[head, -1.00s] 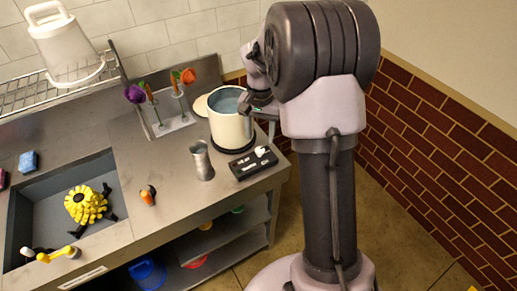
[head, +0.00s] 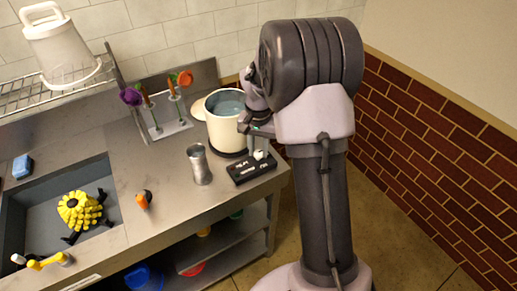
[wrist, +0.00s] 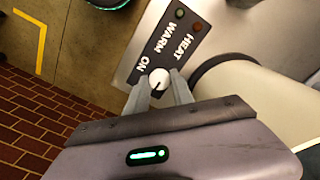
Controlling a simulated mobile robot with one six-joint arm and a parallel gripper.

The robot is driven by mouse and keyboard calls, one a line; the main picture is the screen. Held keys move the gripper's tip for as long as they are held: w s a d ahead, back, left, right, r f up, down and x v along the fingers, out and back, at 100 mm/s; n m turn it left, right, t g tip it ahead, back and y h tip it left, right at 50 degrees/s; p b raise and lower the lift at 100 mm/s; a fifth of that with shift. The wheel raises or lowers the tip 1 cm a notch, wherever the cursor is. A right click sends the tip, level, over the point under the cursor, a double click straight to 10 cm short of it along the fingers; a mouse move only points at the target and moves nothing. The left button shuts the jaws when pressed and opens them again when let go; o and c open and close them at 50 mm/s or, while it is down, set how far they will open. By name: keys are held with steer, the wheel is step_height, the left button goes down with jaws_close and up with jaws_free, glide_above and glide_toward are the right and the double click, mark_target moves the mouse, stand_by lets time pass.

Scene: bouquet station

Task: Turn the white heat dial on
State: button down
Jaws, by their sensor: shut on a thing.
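The white heat dial (wrist: 159,79) sits at the end of a black control panel (wrist: 170,42) marked HEAT, WARM and ON. In the wrist view my gripper (wrist: 160,88) has its two grey fingers on either side of the dial, shut on it. The head view also shows the white dial (head: 260,155) on the black panel (head: 246,170) at the counter's right front corner, with my gripper (head: 262,140) just above it. The panel's red and green lamps show in the wrist view; I cannot tell whether either is lit.
A cream pot (head: 226,128) of water stands right behind the panel, close to my arm. A metal cup (head: 199,165) stands left of the panel.

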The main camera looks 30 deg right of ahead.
steer(key=shift+m, duration=0.3)
steer(key=m, duration=0.3)
steer(key=shift+m, duration=0.4)
steer(key=m+b, duration=0.1)
steer(key=m, duration=0.3)
steer(key=shift+m, duration=0.3)
steer(key=m+b, duration=0.1)
steer(key=m, duration=0.3)
steer(key=shift+m, duration=0.3)
steer(key=shift+m+b, duration=0.6)
steer(key=shift+m, duration=1.5)
steer(key=c, duration=1.1)
jaws_free()
steer(key=shift+r, duration=0.1)
